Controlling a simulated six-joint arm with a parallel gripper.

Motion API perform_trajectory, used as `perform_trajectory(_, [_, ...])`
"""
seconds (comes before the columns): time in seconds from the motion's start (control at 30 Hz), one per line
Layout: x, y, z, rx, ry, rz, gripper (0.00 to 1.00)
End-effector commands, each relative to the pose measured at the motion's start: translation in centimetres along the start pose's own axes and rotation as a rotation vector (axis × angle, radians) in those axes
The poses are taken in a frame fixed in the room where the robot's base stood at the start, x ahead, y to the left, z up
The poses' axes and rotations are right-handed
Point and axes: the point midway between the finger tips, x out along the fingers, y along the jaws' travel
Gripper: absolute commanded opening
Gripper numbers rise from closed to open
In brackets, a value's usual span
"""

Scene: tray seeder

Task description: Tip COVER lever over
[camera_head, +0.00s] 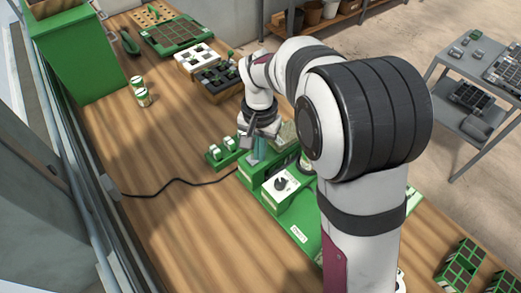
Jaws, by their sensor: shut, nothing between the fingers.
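The green seeder machine (306,230) stands on the wooden bench below and in front of my arm. It has a white panel with a dark knob (281,183) on its near block. My gripper (256,141) points down over the machine's far left part, close to a small grey-teal upright piece there. It is shut and empty. I cannot tell whether it touches anything. No COVER label is readable, and I cannot pick out the COVER lever; my gripper and arm hide part of the machine.
A small green holder with white-topped pieces (214,152) stands just left of the machine. A black cable (178,181) runs left across the bench. Two small tins (143,97), trays (172,34) and a green cabinet (75,55) stand farther back. The left bench is mostly clear.

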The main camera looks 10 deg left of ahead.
Motion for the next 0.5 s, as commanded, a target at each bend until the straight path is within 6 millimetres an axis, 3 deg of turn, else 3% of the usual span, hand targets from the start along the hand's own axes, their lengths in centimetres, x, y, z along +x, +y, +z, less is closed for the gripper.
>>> perform_trajectory(0.5, [0.0,-1.4,-0.8,-0.001,0.000,0.001,0.00])
